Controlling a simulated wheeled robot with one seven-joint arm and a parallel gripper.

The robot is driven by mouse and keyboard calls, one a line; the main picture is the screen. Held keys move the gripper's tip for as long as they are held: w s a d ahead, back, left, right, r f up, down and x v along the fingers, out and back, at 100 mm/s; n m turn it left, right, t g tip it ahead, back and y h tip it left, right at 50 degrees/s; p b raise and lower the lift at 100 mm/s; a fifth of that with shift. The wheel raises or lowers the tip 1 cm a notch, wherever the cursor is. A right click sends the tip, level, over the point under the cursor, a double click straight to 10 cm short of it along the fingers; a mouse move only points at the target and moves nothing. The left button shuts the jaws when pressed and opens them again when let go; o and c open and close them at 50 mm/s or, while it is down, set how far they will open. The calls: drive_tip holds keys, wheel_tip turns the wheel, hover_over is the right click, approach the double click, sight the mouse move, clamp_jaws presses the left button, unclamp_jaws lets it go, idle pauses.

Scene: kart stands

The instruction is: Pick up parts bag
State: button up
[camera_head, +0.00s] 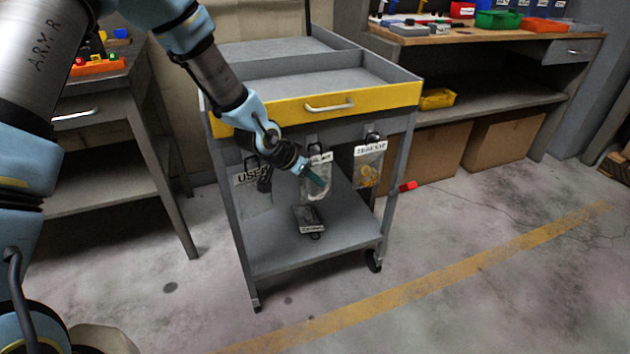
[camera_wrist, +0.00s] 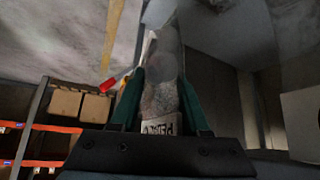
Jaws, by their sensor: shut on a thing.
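A clear parts bag (camera_head: 318,191) with a white label is at the middle of the kart's front, below the yellow drawer. My gripper (camera_head: 316,178) is shut on it from the left, just under the label. In the wrist view the bag (camera_wrist: 160,98) stands between the green fingers of my gripper (camera_wrist: 161,88), with its label upside down and partly cut off. A bag labelled "USED" (camera_head: 254,196) hangs to the left, and another labelled bag (camera_head: 367,170) hangs to the right. I cannot tell whether the held bag still touches its hook.
The grey kart (camera_head: 290,250) has a yellow drawer front (camera_head: 370,97) just above my wrist. A dark labelled bag (camera_head: 308,220) lies on its lower shelf. A red object (camera_head: 408,186) shows beside the kart. A workbench (camera_head: 470,38) stands behind right. The floor in front is clear.

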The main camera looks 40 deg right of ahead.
clamp_jaws()
